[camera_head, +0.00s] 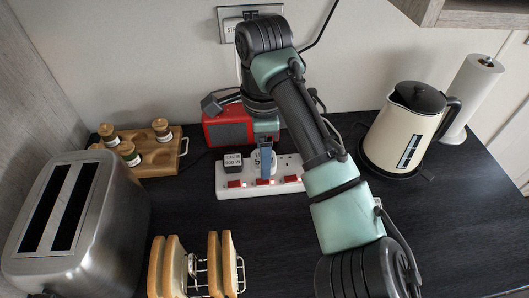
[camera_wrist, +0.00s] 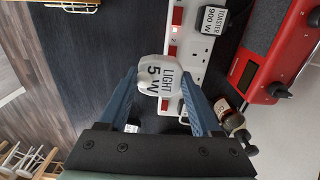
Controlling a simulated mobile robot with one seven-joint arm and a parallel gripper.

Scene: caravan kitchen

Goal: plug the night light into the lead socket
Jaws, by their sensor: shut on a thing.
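The night light (camera_wrist: 158,76) is a white rounded plug marked "LIGHT 5 W". My gripper (camera_wrist: 163,88) is shut on it, with one blue finger on each side. The lead socket is a white multi-way strip (camera_wrist: 192,72) with red switches; in the wrist view the light overlaps its edge. In the head view the strip (camera_head: 230,189) lies on the dark worktop, and the light (camera_head: 255,162) shows at its middle, partly hidden by my gripper (camera_head: 265,160). I cannot tell whether the light's pins touch the strip.
A black toaster plug (camera_head: 232,160) sits in the strip's left end. A red radio (camera_head: 229,128) stands close behind. A spice rack (camera_head: 155,152), a steel toaster (camera_head: 75,225) and a toast rack (camera_head: 203,272) are to the left. A cream kettle (camera_head: 405,125) is right. Worktop right of the strip is partly clear.

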